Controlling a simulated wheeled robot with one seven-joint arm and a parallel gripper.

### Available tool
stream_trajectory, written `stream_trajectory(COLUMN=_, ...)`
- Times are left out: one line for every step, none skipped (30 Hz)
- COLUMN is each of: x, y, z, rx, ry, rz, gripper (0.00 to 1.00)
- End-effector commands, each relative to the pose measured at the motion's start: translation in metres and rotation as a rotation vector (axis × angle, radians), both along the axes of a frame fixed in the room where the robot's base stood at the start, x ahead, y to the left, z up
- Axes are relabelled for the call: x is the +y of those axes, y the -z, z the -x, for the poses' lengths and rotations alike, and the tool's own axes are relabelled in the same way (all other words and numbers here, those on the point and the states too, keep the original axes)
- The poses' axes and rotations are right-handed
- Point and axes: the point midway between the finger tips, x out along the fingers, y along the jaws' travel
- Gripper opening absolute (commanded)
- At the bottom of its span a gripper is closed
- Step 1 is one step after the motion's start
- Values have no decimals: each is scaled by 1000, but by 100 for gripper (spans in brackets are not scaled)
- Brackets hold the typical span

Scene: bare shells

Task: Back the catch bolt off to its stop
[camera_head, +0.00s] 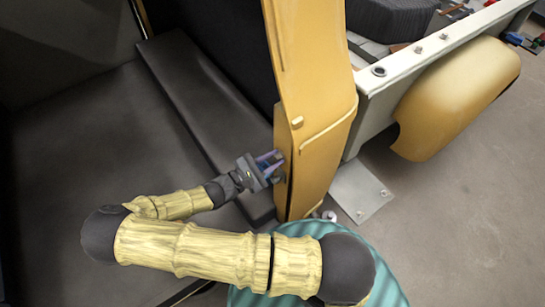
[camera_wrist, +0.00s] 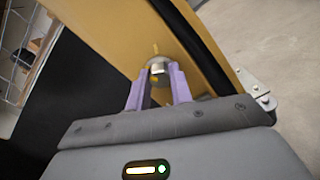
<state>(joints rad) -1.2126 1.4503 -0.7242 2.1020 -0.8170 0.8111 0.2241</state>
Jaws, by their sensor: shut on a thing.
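The catch bolt (camera_wrist: 158,69) shows in the wrist view as a round metal knob with a small yellow mark, on the edge of a yellow door panel (camera_head: 318,95). My gripper (camera_wrist: 160,78) has its two purple fingers on either side of the knob, shut on it. In the head view my gripper (camera_head: 278,165) reaches the lower inner edge of the yellow panel, and the bolt is hidden there by the fingers and panel. How far the bolt stands out cannot be told.
A dark step or seat ledge (camera_head: 195,100) lies left of the panel. A yellow fender (camera_head: 455,98) and a pale rail (camera_head: 440,55) stand to the right. A metal plate (camera_head: 360,190) with bolts lies low beside the panel. Grey floor is open at the right.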

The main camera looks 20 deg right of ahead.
Motion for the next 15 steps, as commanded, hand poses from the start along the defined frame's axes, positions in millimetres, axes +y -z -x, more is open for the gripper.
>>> stream_trajectory(x=0, y=-1, z=0, rx=43, ry=0, rz=10, gripper=0)
stream_trajectory(x=0, y=-1, z=0, rx=69, ry=1, rz=20, gripper=0)
stream_trajectory(x=0, y=-1, z=0, rx=105, ry=1, rz=31, gripper=0)
stream_trajectory(x=0, y=-1, z=0, rx=133, ry=1, rz=40, gripper=0)
stream_trajectory(x=0, y=-1, z=0, rx=161, ry=1, rz=49, gripper=0)
stream_trajectory(x=0, y=-1, z=0, rx=196, ry=1, rz=61, gripper=0)
stream_trajectory(x=0, y=-1, z=0, rx=222, ry=1, rz=69, gripper=0)
stream_trajectory(x=0, y=-1, z=0, rx=249, ry=1, rz=78, gripper=0)
stream_trajectory(x=0, y=-1, z=0, rx=285, ry=0, rz=89, gripper=0)
stream_trajectory(x=0, y=-1, z=0, rx=313, ry=0, rz=98, gripper=0)
stream_trajectory(x=0, y=-1, z=-1, rx=340, ry=0, rz=107, gripper=0)
stream_trajectory(x=0, y=-1, z=0, rx=376, ry=0, rz=118, gripper=0)
stream_trajectory(x=0, y=-1, z=0, rx=402, ry=-1, rz=127, gripper=0)
stream_trajectory(x=0, y=-1, z=-1, rx=430, ry=-1, rz=136, gripper=0)
stream_trajectory(x=0, y=-1, z=-1, rx=467, ry=-1, rz=148, gripper=0)
